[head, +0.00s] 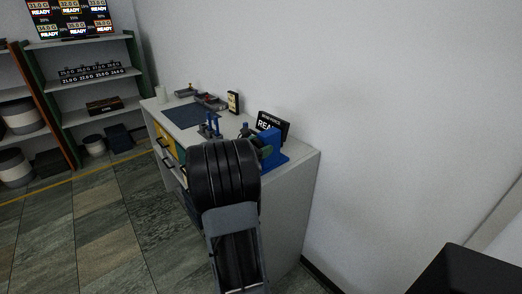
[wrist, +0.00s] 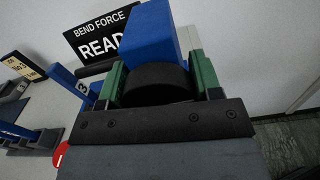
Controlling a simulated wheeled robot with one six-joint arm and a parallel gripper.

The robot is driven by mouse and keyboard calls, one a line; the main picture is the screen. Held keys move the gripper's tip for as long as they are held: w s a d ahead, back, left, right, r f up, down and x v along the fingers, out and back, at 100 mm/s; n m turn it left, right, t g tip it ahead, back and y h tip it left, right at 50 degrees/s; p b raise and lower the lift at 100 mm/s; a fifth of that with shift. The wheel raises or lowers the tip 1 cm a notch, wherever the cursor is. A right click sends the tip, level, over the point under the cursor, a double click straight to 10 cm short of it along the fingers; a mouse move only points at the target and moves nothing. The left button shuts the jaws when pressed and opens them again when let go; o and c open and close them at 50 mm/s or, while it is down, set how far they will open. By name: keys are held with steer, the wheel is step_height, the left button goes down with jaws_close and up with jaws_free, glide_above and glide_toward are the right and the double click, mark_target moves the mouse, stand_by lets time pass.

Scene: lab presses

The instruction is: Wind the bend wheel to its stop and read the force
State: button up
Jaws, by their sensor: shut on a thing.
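The blue bend press (head: 272,154) stands at the near right end of the bench, partly hidden behind my arm. Its blue body also shows in the wrist view (wrist: 150,38). The dark round bend wheel (wrist: 157,84) lies between the green fingers of my gripper (wrist: 159,76), which is shut on it. A black display (wrist: 97,36) behind the press reads "BEND FORCE" and "REA…"; the press covers the rest and no force number is visible. The display shows in the head view too (head: 271,124), partly covered.
On the bench (head: 303,160) are a dark mat (head: 187,116), grey trays (head: 211,101), a small black-and-yellow device (head: 233,101) and another blue apparatus (head: 210,128). A wall rises behind. Shelves (head: 95,85) stand at the left, with a lit screen (head: 70,18) above. Tiled floor lies open at left.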

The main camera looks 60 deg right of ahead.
steer(key=o, duration=0.9)
steer(key=v, duration=1.4)
